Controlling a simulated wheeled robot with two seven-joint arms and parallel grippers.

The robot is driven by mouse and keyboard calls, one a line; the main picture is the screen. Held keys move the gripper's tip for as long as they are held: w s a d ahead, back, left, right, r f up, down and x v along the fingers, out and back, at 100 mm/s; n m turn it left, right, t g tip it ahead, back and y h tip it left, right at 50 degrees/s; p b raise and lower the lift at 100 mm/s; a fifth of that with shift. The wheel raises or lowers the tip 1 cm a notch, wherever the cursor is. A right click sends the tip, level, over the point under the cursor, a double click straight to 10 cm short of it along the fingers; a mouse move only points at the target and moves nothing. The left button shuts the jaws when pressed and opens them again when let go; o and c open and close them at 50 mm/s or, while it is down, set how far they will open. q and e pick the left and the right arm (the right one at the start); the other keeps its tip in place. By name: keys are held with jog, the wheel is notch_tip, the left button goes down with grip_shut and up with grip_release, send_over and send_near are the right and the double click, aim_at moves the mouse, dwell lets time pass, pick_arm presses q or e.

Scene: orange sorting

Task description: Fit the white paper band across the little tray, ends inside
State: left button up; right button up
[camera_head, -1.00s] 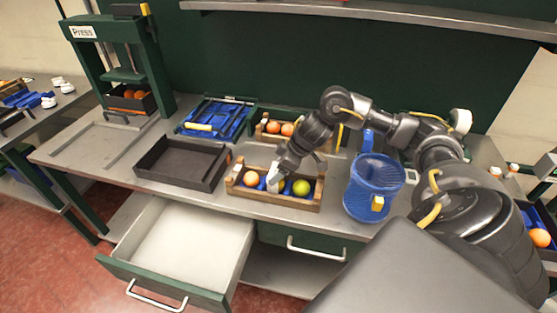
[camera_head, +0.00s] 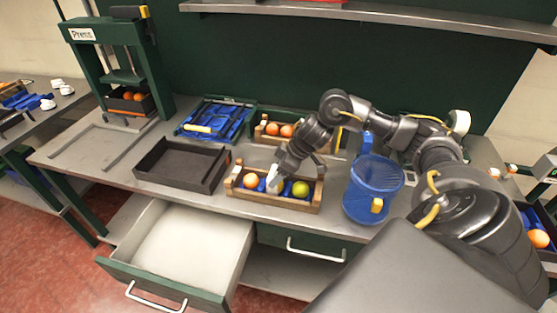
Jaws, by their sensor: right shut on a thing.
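The little wooden tray (camera_head: 271,202) stands near the front edge of the bench. An orange (camera_head: 250,181) lies at its left and a yellow-green fruit (camera_head: 300,188) at its right, over a blue lining. My right gripper (camera_head: 274,186) reaches down into the middle of this tray from the right. It is shut on a small white piece, which looks like the paper band; its shape and ends are largely hidden, and I cannot tell whether it touches the tray walls. My left gripper is out of view.
A black empty tray (camera_head: 165,182) stands left of the little tray. Behind are a blue tray (camera_head: 222,132) and a second wooden crate (camera_head: 262,141) with oranges. A blue mesh basket (camera_head: 372,188) stands close on the right. An open drawer (camera_head: 190,245) juts out below.

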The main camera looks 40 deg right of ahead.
jog(key=shift+f, duration=0.5)
jog(key=o, duration=1.1)
jog(key=shift+c, duration=0.2)
jog(key=shift+o, duration=0.4)
jog(key=shift+r, duration=0.1)
notch_tip(320, 180, up, 8)
jog(key=p, duration=0.9)
